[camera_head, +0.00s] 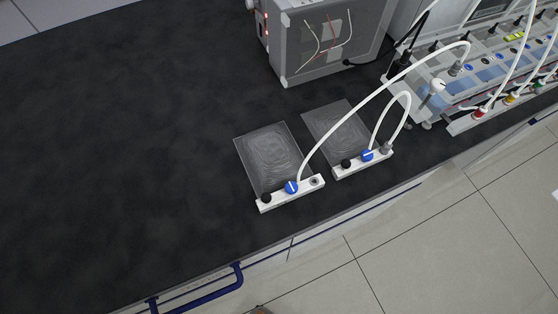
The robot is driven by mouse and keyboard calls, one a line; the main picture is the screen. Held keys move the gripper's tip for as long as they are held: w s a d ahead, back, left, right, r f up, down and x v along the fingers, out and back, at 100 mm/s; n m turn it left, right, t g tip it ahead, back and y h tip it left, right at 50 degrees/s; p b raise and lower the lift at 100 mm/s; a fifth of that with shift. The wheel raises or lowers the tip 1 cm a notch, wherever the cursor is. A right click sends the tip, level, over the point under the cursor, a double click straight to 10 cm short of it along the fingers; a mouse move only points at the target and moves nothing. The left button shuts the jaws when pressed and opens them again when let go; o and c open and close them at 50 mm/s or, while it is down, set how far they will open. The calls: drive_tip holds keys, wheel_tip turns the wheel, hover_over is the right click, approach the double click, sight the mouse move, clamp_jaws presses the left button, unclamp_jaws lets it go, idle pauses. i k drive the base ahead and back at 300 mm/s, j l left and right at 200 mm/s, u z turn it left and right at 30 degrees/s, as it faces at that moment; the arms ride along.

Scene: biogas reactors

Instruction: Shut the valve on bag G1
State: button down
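Two clear flat gas bags lie on the dark bench top, the left bag (270,152) and the right bag (338,124). Each has a white strip along its near edge. The left bag's strip carries a blue valve (291,187), a black knob (265,198) and a grey fitting. The right bag's strip carries a blue valve (367,155), a black knob (346,164) and a grey fitting (386,148). A white tube reaches each strip. No label is readable, so I cannot tell which bag is G1. My gripper is not in view.
A grey box (325,40) with wires stands behind the bags. A reactor rack (480,70) with several tubes and coloured caps stands at the right. The bench top (120,150) is clear to the left. A blue rail (205,292) runs below the bench's front edge.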

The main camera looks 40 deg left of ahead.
sight(291, 187)
drive_tip(key=u, duration=0.95)
drive_tip(key=k+j+z, duration=0.1)
drive_tip(key=k, duration=0.25)
drive_tip(key=k+j, duration=0.15)
drive_tip(key=k, duration=0.25)
drive_tip(key=i+l+z, duration=0.1)
drive_tip(key=z, duration=0.2)
drive_tip(key=k+j+u, duration=0.1)
drive_tip(key=u, duration=0.15)
